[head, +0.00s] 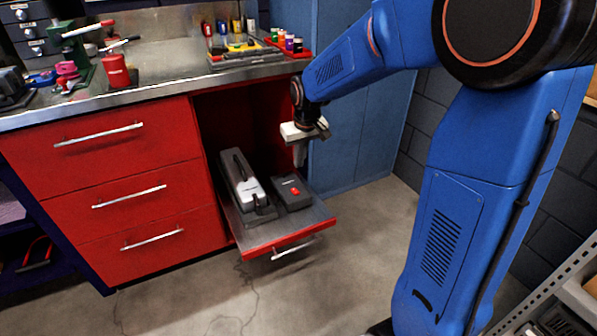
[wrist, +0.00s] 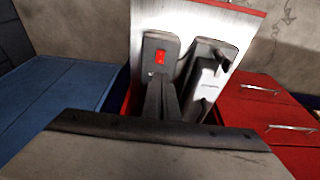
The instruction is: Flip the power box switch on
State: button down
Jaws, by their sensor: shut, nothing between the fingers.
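The power box (head: 291,191) is a small dark grey box with a red switch (head: 295,190). It lies on the pulled-out metal tray (head: 318,212) of the red bench. In the wrist view the red switch (wrist: 160,57) faces the camera on top of the power box (wrist: 152,41). My gripper (head: 299,163) points down above the rear end of the box, with its fingers together and empty. In the wrist view my gripper (wrist: 161,82) covers the lower part of the box. I cannot tell whether it touches the box. The switch position is too small to read.
A larger grey-and-white device (head: 243,185) with a black handle lies beside the power box on the tray. Red drawers (head: 133,195) stand to the left and a blue cabinet (head: 350,150) to the right. The bench top (head: 160,70) holds tools and bottles. The floor in front is clear.

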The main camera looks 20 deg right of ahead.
send_near(297, 193)
jog(key=x, duration=0.2)
jog(key=w+x, duration=0.1)
jog(key=x, duration=0.2)
jog(key=shift+a+f, duration=0.1)
jog(key=shift+f, duration=0.55)
jog(key=shift+s+f, duration=0.1)
jog(key=shift+s+f, duration=0.15)
jog(key=shift+f, duration=0.1)
jog(key=shift+w+r, duration=0.15)
jog(key=shift+w, duration=0.1)
jog(key=shift+w+a+r, duration=0.1)
jog(key=shift+w+r, duration=0.15)
jog(key=shift+w, duration=0.25)
